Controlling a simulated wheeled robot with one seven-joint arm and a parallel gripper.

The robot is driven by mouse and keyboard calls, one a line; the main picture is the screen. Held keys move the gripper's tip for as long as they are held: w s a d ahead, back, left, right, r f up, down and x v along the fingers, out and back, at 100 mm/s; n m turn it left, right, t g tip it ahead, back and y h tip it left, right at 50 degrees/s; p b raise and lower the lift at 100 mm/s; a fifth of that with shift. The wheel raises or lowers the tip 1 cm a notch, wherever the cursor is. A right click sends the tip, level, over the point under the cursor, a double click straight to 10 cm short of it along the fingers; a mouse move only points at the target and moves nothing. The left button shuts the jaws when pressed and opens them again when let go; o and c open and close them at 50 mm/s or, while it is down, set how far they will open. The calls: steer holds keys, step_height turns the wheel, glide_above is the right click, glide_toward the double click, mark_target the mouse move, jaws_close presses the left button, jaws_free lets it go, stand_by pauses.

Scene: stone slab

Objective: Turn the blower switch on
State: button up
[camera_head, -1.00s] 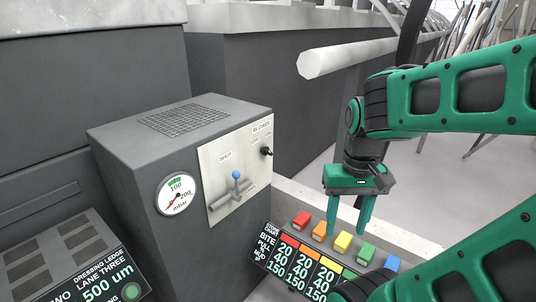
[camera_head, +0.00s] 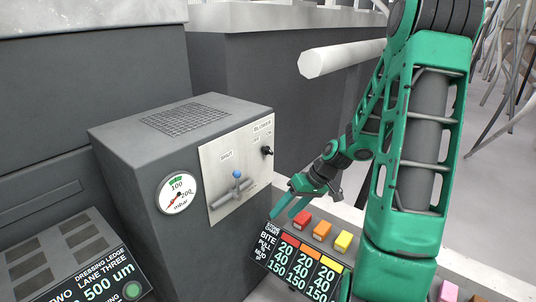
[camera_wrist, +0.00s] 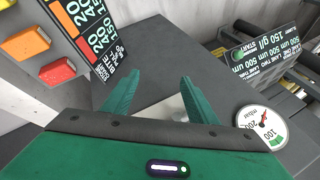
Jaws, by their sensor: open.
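The blower switch (camera_head: 266,150) is a small black knob at the upper right of a pale panel (camera_head: 212,160) on a dark grey box (camera_head: 135,150). The word BLOWER is printed above it, with OFF to its upper left. My gripper (camera_head: 281,216) is open and empty, below and slightly right of the switch, apart from it, its fingers pointing down-left. In the wrist view, my gripper's two green fingers (camera_wrist: 160,77) are spread before the dark box, with a sliver of the pale panel (camera_wrist: 172,108) between them. The switch is not visible there.
A blue-tipped lever (camera_head: 237,175) marked SHUT stands left of the switch on the panel. A round pressure gauge (camera_head: 176,193) is further left. A pale bar (camera_head: 340,58) juts out above.

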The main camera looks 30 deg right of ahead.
steer(key=w+t+y, duration=0.2)
steer(key=w, duration=0.3)
steer(key=m+t+h, duration=0.1)
steer(key=m+t, duration=0.4)
steer(key=t, duration=0.6)
glide_toward(271, 151)
steer(key=x, duration=1)
steer(key=shift+w+d+f, duration=0.15)
steer(key=shift+w+f, duration=0.05)
steer(key=shift+w, duration=0.15)
